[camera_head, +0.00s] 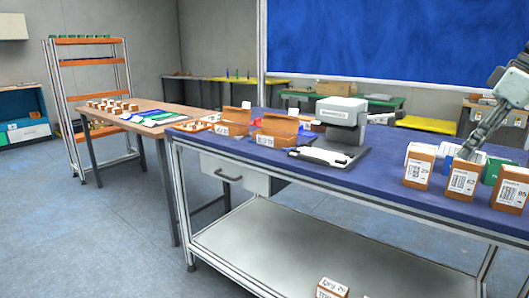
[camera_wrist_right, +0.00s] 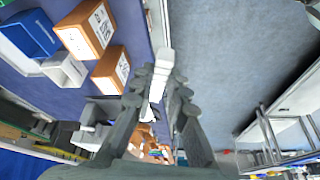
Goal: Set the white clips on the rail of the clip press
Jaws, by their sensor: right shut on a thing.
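My right gripper (camera_head: 468,150) is above the right part of the blue table. In the right wrist view my right gripper (camera_wrist_right: 160,85) is shut on a white clip (camera_wrist_right: 163,62), a pale block that sticks out past the fingertips. In the head view the held clip cannot be told apart from the white items behind the boxes. The clip press (camera_head: 342,120), a grey-white machine on a dark base, stands mid-table, left of my gripper and apart from it. A white low part (camera_head: 320,156) lies at its front; whether clips sit on its rail is too small to tell. My left gripper is not in view.
Orange-brown barcoded boxes (camera_head: 463,180) stand along the table's front edge below my right gripper, with white and green bins (camera_head: 491,170) behind. Open brown bins (camera_head: 275,131) stand left of the press. The blue tabletop (camera_head: 385,170) between press and boxes is clear.

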